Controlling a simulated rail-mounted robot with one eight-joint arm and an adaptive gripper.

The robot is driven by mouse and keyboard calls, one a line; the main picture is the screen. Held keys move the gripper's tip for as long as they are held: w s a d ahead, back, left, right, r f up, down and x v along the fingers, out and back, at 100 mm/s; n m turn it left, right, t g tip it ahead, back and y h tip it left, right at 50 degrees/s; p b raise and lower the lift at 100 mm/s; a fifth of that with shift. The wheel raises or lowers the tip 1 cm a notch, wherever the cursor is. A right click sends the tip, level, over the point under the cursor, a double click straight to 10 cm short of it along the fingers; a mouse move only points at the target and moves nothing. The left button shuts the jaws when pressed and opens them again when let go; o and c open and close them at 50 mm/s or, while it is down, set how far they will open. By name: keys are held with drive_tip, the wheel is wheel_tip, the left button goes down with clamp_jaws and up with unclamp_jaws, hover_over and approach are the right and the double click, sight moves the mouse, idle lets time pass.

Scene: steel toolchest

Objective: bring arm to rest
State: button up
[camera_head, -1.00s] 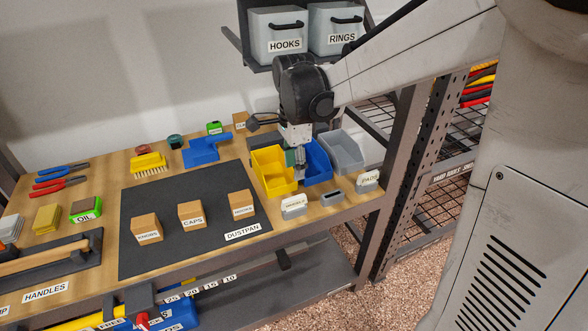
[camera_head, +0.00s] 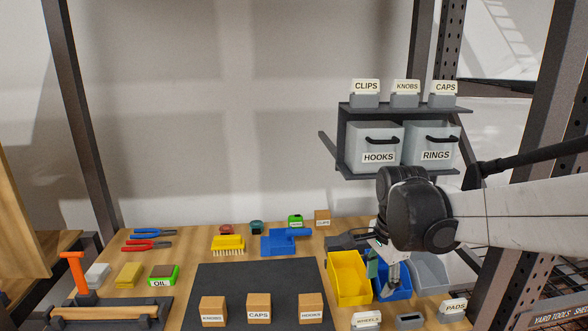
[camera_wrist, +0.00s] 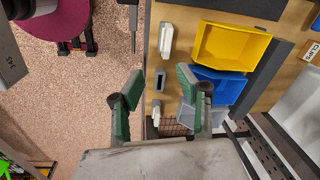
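My gripper (camera_head: 383,268) hangs over the yellow bin (camera_head: 348,278) and the blue bin (camera_head: 396,290) at the right end of the bench in the head view. My black wrist joint and pale arm reach in from the right above it. In the wrist view my gripper (camera_wrist: 160,102) has its two green-padded fingers spread apart, with nothing between them. The yellow bin (camera_wrist: 232,46) and the blue bin (camera_wrist: 218,88) lie to the right of the fingers there.
A grey bin (camera_head: 432,272) stands right of the blue one. A shelf above holds the HOOKS (camera_head: 374,147) and RINGS (camera_head: 431,144) bins. A dark mat (camera_head: 262,278) carries labelled wooden blocks. A steel rack post (camera_head: 525,170) rises at the right. Open floor (camera_wrist: 85,115) shows in the wrist view.

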drive_tip(key=s+r+n+t, duration=0.2)
drive_tip(key=s+n+t, duration=0.1)
drive_tip(key=s+n, duration=0.4)
drive_tip(key=s+r+n+t+p, duration=0.1)
drive_tip(key=s+r+n+t, duration=0.1)
drive_tip(key=s+n, duration=0.4)
drive_tip(key=shift+s+r+n+t, duration=0.4)
drive_tip(key=shift+s+r, duration=0.05)
drive_tip(key=shift+s, duration=0.9)
idle(0.5)
